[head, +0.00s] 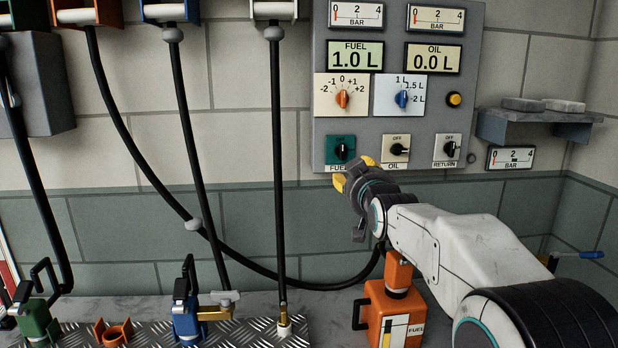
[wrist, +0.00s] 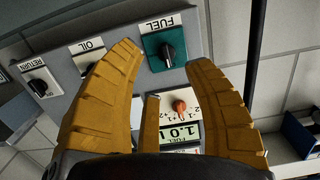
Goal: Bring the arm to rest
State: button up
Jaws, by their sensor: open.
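My arm reaches in from the right in the head view, over the orange fuel tank. My gripper (head: 354,172) is at the lower left of the grey control panel (head: 490,60), just below the green FUEL switch (head: 341,153). Its yellow fingers are spread and empty. In the wrist view my gripper (wrist: 163,60) is open, with the FUEL switch (wrist: 167,52) beyond the gap between the fingertips. I cannot tell how far the fingers are from the panel. The FUEL display (head: 354,57) reads 1.0 L and the OIL display (head: 433,59) reads 0.0 L.
The orange fuel tank (head: 376,302) stands under my arm with a black hose running to it. Blue (head: 187,318) and green (head: 37,322) tanks stand further left. Black hoses hang along the wall. A grey shelf (head: 530,122) juts out at the right.

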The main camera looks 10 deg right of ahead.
jog(key=s+f+g, duration=0.4)
jog(key=f, duration=0.5)
jog(key=s+f+g, duration=0.3)
jog(key=f+g, duration=0.1)
jog(key=f, duration=0.5)
jog(key=s+f+g, duration=0.3)
jog(key=s+f, duration=0.4)
jog(key=s, duration=0.2)
jog(key=s+f+g+p, duration=0.1)
jog(key=s+g+p, duration=0.3)
jog(key=s, duration=1.7)
jog(key=s+r+t+p, duration=0.1)
jog(key=s+r+p, duration=0.1)
jog(key=s+r, duration=0.2)
jog(key=shift+p+v, duration=0.35)
jog(key=shift+v, duration=1.1)
